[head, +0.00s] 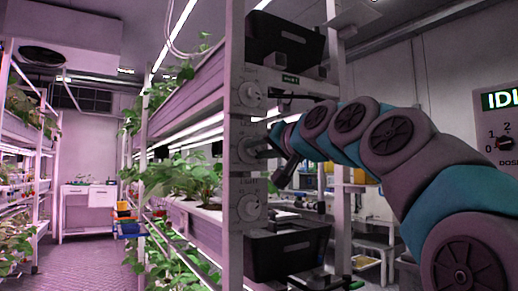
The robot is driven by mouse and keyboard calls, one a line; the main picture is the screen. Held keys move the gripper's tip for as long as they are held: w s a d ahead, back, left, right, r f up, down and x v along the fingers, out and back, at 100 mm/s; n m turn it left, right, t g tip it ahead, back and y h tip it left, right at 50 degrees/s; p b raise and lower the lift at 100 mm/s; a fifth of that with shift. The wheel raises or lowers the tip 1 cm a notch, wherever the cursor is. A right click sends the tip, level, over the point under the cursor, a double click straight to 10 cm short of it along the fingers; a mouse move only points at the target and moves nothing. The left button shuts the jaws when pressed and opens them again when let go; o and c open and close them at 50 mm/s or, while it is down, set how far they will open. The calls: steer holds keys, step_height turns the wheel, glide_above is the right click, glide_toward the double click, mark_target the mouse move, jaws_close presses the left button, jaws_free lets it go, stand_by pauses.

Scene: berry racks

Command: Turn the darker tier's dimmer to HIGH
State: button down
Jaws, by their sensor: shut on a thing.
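Three white dimmer dials, each labelled LIGHT, sit one above another on the rack's end post. They are the top dial (250,94), the middle dial (247,150) and the bottom dial (248,208). My gripper (267,152) reaches in from the right and is shut on the middle dial's knob. The gripper and wrist partly cover that dial, so its setting cannot be read. Bright light strips (208,123) show above the rack's planted tier (190,200). I cannot tell for certain which tier is darker.
Black bins hang on the post above (285,42) and below (288,252) the dials, close to my arm. A dosing panel (500,125) is at the far right. An aisle (95,262) runs between the racks at left, with a white table (88,197) at its end.

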steer(key=c, duration=0.5)
jaws_free()
steer(key=b+v, duration=0.1)
steer(key=v, duration=0.7)
steer(key=shift+a, duration=0.1)
